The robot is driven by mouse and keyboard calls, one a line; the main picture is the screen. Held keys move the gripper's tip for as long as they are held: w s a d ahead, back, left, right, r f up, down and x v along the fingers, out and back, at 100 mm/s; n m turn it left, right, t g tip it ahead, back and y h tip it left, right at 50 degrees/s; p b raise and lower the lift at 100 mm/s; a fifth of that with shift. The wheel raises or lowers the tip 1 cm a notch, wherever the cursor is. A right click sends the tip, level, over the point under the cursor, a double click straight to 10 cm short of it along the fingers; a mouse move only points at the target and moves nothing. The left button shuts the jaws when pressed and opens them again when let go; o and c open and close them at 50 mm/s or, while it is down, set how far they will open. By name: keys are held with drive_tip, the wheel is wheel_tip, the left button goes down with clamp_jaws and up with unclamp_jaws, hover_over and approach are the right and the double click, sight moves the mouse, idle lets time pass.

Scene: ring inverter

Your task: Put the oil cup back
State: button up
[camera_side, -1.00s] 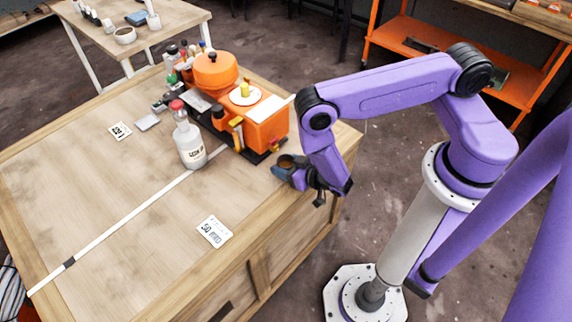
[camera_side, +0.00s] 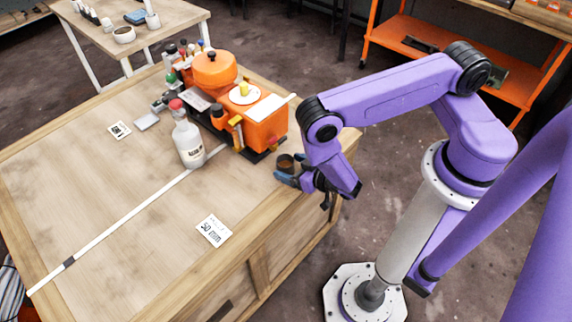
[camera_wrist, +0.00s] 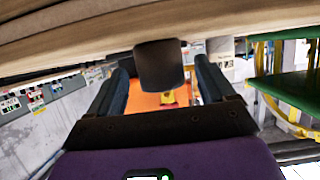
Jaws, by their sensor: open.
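The oil cup, a small dark brown cup (camera_side: 286,162), stands near the right edge of the wooden workbench, just in front of the orange machine. My gripper (camera_side: 290,180) is beside it, low at the table edge, with its fingers pointing left. In the wrist view the cup (camera_wrist: 160,66) shows between the tips of my two spread fingers, with a gap on each side. My gripper (camera_wrist: 160,80) is open there. The underside of the cup and its contact with the table are hard to make out.
The orange machine (camera_side: 264,122) stands just behind the cup. A white bottle with a red cap (camera_side: 190,145) stands to the left. A white line (camera_side: 125,231) and a printed card (camera_side: 213,231) lie on the bench (camera_side: 100,190). The front of the bench is mostly clear.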

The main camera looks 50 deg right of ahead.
sight(292, 167)
drive_tip(key=shift+v, duration=2.4)
drive_tip(key=a+g, duration=0.2)
drive_tip(key=a, duration=0.1)
drive_tip(key=a+r, duration=0.1)
drive_tip(key=a, duration=0.1)
drive_tip(key=shift+s+a+g+y, duration=0.2)
drive_tip(key=shift+s+g+y, duration=0.1)
drive_tip(key=shift+g, duration=0.1)
drive_tip(key=s+a+r+n+g+y, duration=0.35)
drive_tip(key=s+a+r+g, duration=0.55)
drive_tip(key=r, duration=0.4)
drive_tip(key=s+d+r+n+g, duration=0.1)
drive_tip(key=s+d+r+n, duration=0.1)
drive_tip(key=r, duration=0.3)
drive_tip(key=s+d+r+n, duration=0.2)
drive_tip(key=r+n, duration=0.1)
drive_tip(key=r, duration=0.1)
drive_tip(key=s+d+r+n+h, duration=0.3)
drive_tip(key=d+r, duration=0.5)
drive_tip(key=d, duration=0.4)
drive_tip(key=shift+r+n+g+h, duration=0.15)
drive_tip(key=shift+n+g+h, duration=0.2)
drive_tip(key=shift+n, duration=0.2)
